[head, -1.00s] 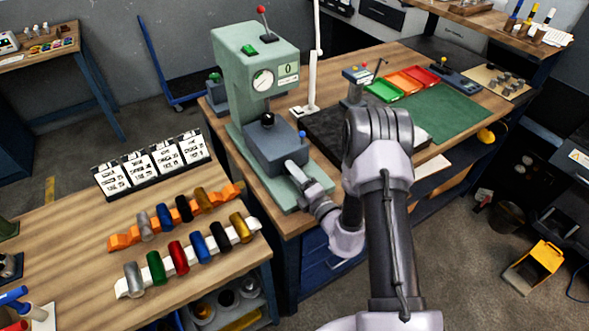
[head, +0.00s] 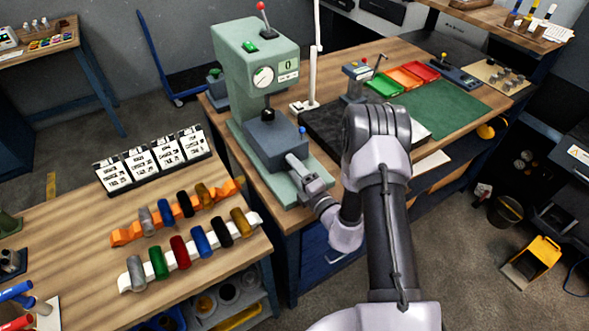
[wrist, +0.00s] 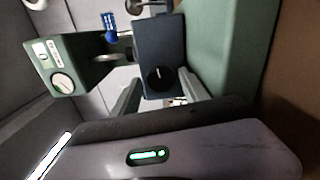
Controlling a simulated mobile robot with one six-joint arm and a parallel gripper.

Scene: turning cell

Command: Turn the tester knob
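The tester (head: 254,62) is a pale green machine with a round gauge and a small display reading 0, on the bench. Its dark blue-grey block (head: 277,146) sits low at the front. In the wrist view a round black knob (wrist: 160,79) with a light pointer line shows on the block's face. My gripper (wrist: 160,92) is open in the wrist view, one finger on each side of the knob; I cannot tell whether they touch it. In the head view my gripper (head: 293,162) is at the block's front and hides the knob.
A blue-tipped lever (head: 302,132) stands beside the block, and a red-tipped lever (head: 262,8) tops the tester. A white post (head: 315,60) rises behind. Coloured trays (head: 408,77) lie farther right. Racks of coloured cylinders (head: 190,245) stand on the left table.

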